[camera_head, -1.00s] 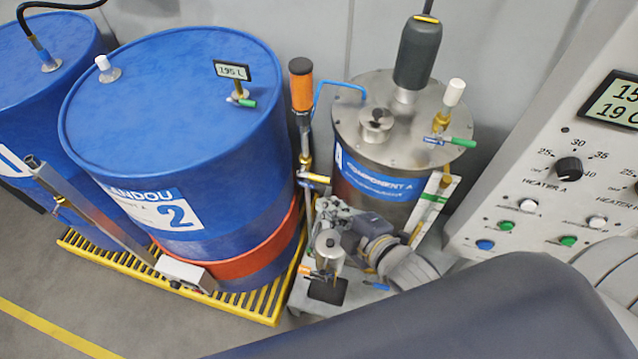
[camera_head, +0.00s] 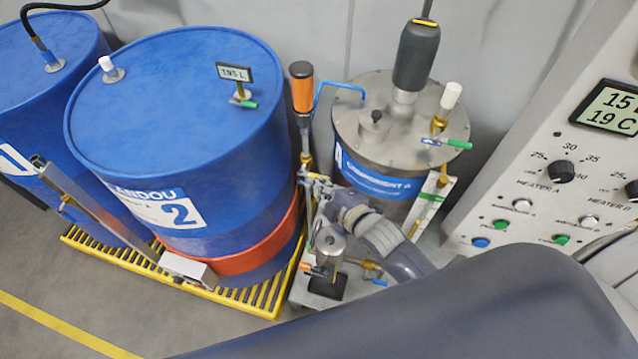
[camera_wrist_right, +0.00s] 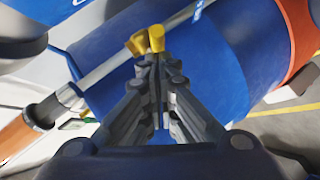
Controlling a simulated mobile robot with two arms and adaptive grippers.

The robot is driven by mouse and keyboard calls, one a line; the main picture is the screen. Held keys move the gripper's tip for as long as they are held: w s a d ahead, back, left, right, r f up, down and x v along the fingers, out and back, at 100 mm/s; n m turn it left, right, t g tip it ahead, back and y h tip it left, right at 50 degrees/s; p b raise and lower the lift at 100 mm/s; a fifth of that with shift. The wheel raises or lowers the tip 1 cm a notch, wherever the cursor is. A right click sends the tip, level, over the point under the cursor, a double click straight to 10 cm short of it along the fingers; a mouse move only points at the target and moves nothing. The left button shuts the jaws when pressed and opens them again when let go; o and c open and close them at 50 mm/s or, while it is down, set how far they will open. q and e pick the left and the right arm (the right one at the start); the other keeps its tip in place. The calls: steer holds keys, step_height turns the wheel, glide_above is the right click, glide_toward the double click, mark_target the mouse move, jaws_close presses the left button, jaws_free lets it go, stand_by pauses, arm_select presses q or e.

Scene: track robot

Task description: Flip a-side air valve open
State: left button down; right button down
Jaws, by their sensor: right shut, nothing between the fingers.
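The orange-and-black cylinder (camera_head: 302,88) stands on a slim upright pipe between blue drum 2 and the steel tank. A brass fitting (camera_head: 306,158) sits on this pipe. My right gripper (camera_head: 313,180) is at the pipe just below it, coming from the lower right. In the right wrist view its shut fingers (camera_wrist_right: 153,62) hold nothing. Two small yellow parts (camera_wrist_right: 156,38) show right at the fingertips, in front of the pipe (camera_wrist_right: 110,68); whether they touch the fingers I cannot tell. The fingers partly hide the valve area in the head view. My left gripper is out of view.
Blue drum 2 (camera_head: 180,100) is close on the left, and the steel tank (camera_head: 385,145) marked Component A on the right. A small metal pot (camera_head: 328,243) stands below my gripper. The control panel (camera_head: 545,180) is at the right.

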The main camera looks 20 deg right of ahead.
step_height(320, 180, down, 8)
steer(key=w+a+m+t+y+b, duration=0.1)
steer(key=a+m+t+y+b, duration=0.1)
steer(key=b, duration=1)
steer(key=shift+w+m+t, duration=0.2)
steer(key=shift+m+t, duration=0.4)
steer(key=shift+t, duration=0.5)
steer(key=shift+a, duration=0.1)
stand_by(0.6)
steer(key=shift+f, duration=0.1)
